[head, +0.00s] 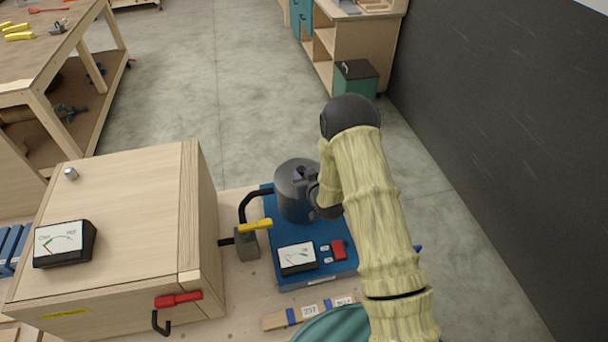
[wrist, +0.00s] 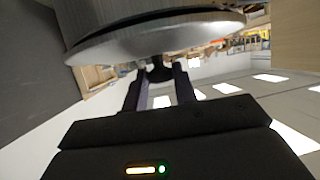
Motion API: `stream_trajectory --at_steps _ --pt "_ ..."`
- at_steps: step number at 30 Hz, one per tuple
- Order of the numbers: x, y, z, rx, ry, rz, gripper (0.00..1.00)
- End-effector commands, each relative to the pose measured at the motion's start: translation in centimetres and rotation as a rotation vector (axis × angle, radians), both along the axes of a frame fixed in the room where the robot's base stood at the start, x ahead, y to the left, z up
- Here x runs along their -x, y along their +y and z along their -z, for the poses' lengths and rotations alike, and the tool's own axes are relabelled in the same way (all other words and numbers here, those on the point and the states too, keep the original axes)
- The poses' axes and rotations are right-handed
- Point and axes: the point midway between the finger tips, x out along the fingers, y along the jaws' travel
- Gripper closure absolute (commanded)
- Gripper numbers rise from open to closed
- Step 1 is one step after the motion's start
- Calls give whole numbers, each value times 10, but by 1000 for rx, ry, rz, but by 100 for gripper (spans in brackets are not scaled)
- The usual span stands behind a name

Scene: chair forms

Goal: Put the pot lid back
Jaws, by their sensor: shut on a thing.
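A dark grey metal pot (head: 292,205) stands on a blue base unit (head: 325,262) with a gauge and a red switch. In the wrist view, the pale metal lid (wrist: 150,38) spans the top of the picture, with its black knob (wrist: 160,74) between my fingers. My gripper (wrist: 160,80) is shut on that knob. A grey metal wall, seemingly the pot's, shows beyond the lid. I cannot tell whether lid and pot touch. In the head view my gripper is at the pot's right side, and the lid is hard to make out.
A wooden box (head: 120,215) with a gauge and a red handle stands left of the base unit. A yellow-handled lever (head: 255,225) rises between them. A teal round thing (head: 340,325) lies in front, partly behind my arm. A dark wall (head: 490,130) is at right; open floor lies beyond.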

Motion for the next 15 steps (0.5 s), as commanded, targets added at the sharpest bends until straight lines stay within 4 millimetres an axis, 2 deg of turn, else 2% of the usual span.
stream_trajectory --at_steps 9,10,13,15 --pt "0 0 5 -1 -2 0 100" --pt "0 0 5 -1 -2 0 70" --pt "0 0 4 0 -1 0 51" --pt "0 0 4 0 -1 0 47"
